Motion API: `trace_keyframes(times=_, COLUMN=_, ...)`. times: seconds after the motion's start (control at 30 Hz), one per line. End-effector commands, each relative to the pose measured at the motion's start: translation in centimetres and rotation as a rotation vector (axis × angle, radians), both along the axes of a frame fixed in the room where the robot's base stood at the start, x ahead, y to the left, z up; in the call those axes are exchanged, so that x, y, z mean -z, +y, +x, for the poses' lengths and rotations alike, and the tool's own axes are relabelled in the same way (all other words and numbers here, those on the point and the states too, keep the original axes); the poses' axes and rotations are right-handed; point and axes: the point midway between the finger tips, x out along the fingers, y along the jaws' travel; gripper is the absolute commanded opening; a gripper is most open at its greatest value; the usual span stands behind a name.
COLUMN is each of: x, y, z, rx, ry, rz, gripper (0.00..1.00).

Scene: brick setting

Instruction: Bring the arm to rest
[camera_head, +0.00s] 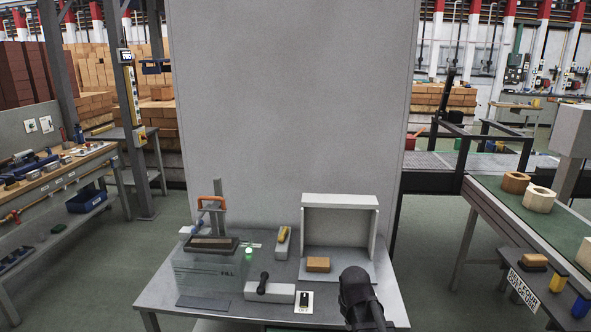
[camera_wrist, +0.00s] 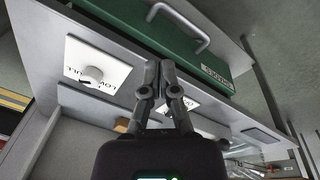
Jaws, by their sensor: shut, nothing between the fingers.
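In the wrist view my gripper (camera_wrist: 160,75) has its two fingertips together, with nothing between them. It is in front of a grey panel with a green drawer (camera_wrist: 150,25) above it in the picture. In the head view a dark part of my arm (camera_head: 360,295) is at the front right of a grey worktable (camera_head: 220,310). The gripper's fingers cannot be made out there.
On the worktable, an orange brick (camera_head: 318,264) sits in an open grey booth (camera_head: 340,200). A lever box (camera_head: 270,291) and an OFF switch (camera_head: 304,300) are near the front. A conveyor (camera_head: 535,225) is at right.

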Motion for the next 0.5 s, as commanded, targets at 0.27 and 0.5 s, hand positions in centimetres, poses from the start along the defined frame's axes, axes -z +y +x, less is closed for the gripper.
trace_keyframes(times=0.27, x=-1.3, y=-1.2, z=-6.7, rx=0.388, ry=0.084, rz=0.070, gripper=0.00)
trace_keyframes(times=0.5, x=-1.6, y=-1.5, z=-8.8, rx=0.542, ry=0.119, rz=0.086, gripper=0.00)
